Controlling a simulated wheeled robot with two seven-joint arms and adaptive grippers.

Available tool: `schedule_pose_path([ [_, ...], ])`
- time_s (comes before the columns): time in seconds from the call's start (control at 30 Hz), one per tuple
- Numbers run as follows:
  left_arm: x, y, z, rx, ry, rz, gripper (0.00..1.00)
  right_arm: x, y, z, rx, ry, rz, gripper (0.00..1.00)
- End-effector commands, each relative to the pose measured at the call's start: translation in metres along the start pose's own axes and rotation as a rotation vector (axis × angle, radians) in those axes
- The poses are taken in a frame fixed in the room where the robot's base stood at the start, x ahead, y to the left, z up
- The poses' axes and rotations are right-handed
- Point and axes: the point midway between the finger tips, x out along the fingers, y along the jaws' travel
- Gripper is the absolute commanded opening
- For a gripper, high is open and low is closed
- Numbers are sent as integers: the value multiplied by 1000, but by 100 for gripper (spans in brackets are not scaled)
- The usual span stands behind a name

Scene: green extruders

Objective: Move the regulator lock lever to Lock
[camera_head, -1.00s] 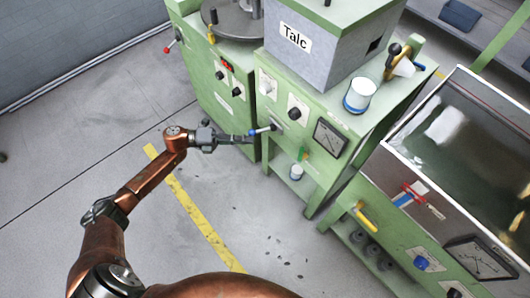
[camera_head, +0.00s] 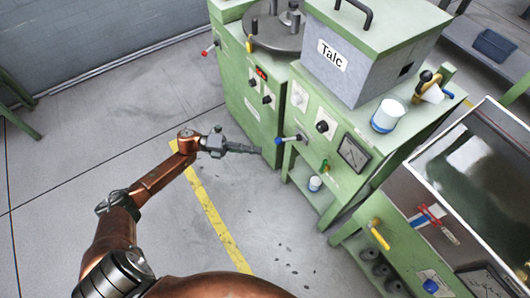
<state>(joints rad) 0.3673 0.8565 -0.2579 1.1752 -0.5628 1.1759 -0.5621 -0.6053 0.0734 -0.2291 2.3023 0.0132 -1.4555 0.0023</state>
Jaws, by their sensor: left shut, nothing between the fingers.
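A lever with a blue tip (camera_head: 285,139) sticks out to the left from the front of the green machine under the Talc hopper. It appears to be the regulator lock lever, but no Lock marking is readable. My left gripper (camera_head: 258,150) is shut and empty. Its fingertips are to the left of the blue tip and slightly lower in the picture, with a small gap between. My left arm comes in from the lower left. My right gripper is not in view.
The green machine (camera_head: 341,184) has a black knob (camera_head: 322,126), a gauge (camera_head: 354,154) and a lower shelf with a white cup (camera_head: 315,183). A yellow handle (camera_head: 379,235) is at the right. Floor is open at left.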

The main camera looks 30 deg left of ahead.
Motion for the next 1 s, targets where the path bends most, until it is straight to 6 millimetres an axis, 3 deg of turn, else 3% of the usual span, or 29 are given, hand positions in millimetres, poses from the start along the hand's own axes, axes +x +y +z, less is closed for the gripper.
schedule_pose_path([
  [0.1, -18, 0, 4, 1, -1, 0, 0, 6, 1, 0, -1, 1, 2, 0],
  [0.3, -31, 1, 6, 0, 0, -1, 0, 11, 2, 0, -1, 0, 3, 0],
  [0.87, -31, 1, 5, 0, 1, -2, 0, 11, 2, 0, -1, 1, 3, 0],
  [1.0, -24, 10, 2, -33, -39, -1, 0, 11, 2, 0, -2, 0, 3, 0],
])
